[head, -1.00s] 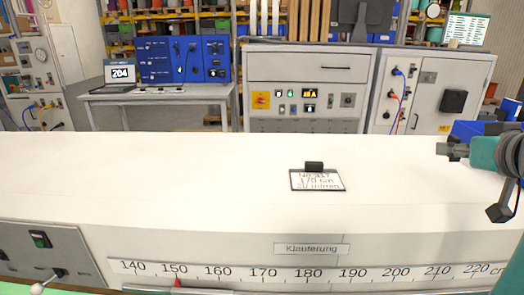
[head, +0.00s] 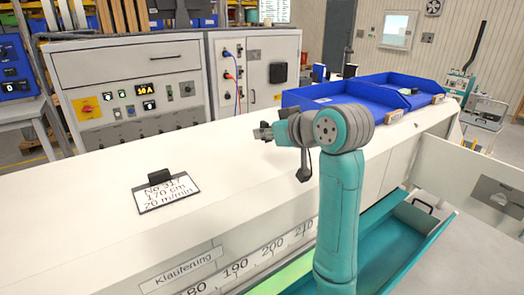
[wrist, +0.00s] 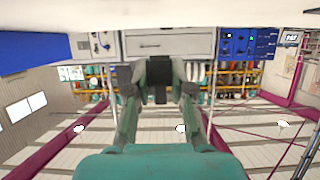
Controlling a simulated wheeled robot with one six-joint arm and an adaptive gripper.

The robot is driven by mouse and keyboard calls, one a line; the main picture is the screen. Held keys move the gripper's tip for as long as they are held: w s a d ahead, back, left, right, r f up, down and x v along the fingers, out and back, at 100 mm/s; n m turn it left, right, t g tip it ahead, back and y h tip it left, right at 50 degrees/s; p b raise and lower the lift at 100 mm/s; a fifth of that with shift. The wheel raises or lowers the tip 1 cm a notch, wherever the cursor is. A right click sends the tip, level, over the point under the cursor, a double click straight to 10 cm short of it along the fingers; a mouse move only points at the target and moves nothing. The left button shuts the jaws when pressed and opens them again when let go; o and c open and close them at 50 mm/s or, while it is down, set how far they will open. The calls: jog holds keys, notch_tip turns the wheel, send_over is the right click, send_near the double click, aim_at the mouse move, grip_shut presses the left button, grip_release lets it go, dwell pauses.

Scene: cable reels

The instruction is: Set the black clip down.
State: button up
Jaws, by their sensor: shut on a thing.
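My gripper (head: 263,131) is above the white bench top, right of the sign card, in the head view. In the wrist view my gripper (wrist: 158,82) has its two fingers on either side of a small dark block, the black clip (wrist: 158,92), and is shut on it. In the head view the clip is only a small dark shape at the fingertips, hard to tell from them. The clip is held up, apart from the bench top (head: 110,215).
Blue trays (head: 292,100) stand on the bench to the right. The bench top between card and trays is clear. A grey control cabinet (head: 140,70) is behind.

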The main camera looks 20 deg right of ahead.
aim_at(267, 160)
jog(key=shift+f, duration=2.45)
jog(key=shift+f, duration=0.1)
jog(key=o, duration=0.8)
jog(key=shift+o, duration=0.2)
jog(key=shift+s+d+r, duration=0.1)
jog(key=shift+r, duration=0.1)
jog(key=v, duration=1.1)
jog(key=shift+s, duration=0.4)
jog(key=shift+s+r, duration=0.1)
